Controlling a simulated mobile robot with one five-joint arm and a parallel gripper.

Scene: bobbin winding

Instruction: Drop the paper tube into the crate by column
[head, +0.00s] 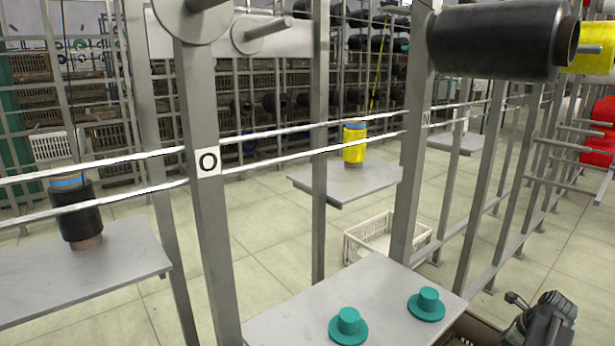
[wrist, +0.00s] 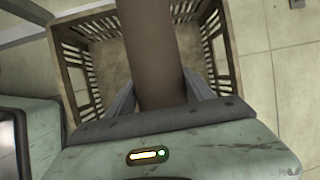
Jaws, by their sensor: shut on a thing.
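The brown paper tube (wrist: 155,60) is between the two grey fingers of my gripper (wrist: 158,92) in the wrist view. My gripper is shut on it, and the tube extends away from the camera over the crate (wrist: 76,78). The crate has slatted walls and a plain bottom, and no other thing shows in its visible part. The tube and my gripper hide its middle and near side. How far the tube is above the crate bottom is unclear. In the head view, a pale crate (head: 359,247) stands on the floor by the column (head: 412,130) marked N.
A grey shelf (head: 300,312) with two teal holders (head: 348,325) is in front of the crate in the head view. Column O (head: 212,230) stands left. A yellow bobbin (head: 354,150) is on a shelf behind. A black bobbin (head: 490,40) hangs upper right.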

